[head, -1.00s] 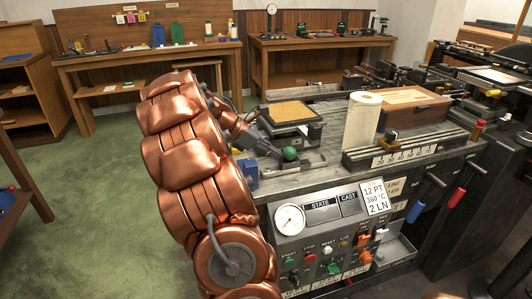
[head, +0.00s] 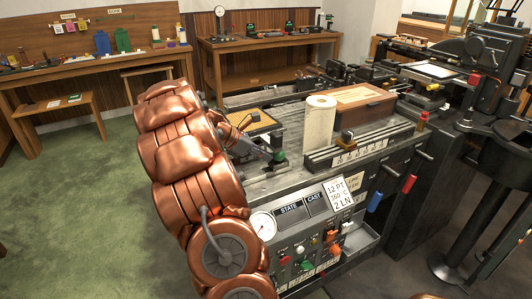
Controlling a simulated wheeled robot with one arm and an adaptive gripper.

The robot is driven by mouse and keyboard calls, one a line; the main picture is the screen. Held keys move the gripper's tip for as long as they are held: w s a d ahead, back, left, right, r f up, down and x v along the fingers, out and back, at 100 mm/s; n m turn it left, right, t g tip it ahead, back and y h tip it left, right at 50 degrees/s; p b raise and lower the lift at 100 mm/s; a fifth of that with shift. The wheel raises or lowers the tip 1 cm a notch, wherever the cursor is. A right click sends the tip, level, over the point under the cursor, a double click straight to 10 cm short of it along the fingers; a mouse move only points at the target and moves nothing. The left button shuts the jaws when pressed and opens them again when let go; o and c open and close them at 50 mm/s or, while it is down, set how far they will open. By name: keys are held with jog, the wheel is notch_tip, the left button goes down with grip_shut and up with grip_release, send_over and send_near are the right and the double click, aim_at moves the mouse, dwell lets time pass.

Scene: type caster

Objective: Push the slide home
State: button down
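A square plate with a yellow grid (head: 258,121) sits in a dark frame on top of the grey machine, partly behind my arm. A green ball knob (head: 279,157) shows in front of it; I cannot tell if this knob belongs to the slide. My gripper (head: 266,153) comes from the left, low over the machine top, with its tip at the knob's left side. The fingers are small and dark, so I cannot tell whether they touch or grip it. The slide's track is mostly hidden by my arm and gripper.
A white paper roll (head: 319,124) and a wooden box (head: 365,103) stand right of the plate. A scale rail (head: 360,141) runs along the machine's front edge. A control panel (head: 305,235) with gauge and buttons faces me. Green floor is open at left.

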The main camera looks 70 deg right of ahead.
jog(key=shift+s+d, duration=0.2)
jog(key=shift+w+a, duration=0.25)
jog(key=w+a, duration=0.1)
jog(key=w, duration=0.1)
jog(key=w+a, duration=0.1)
jog(key=w, duration=0.1)
jog(key=shift+a+f, duration=0.15)
jog(key=shift+a, duration=0.2)
jog(key=v, duration=0.9)
jog(key=shift+s+b, duration=0.2)
jog(key=shift+b, duration=0.15)
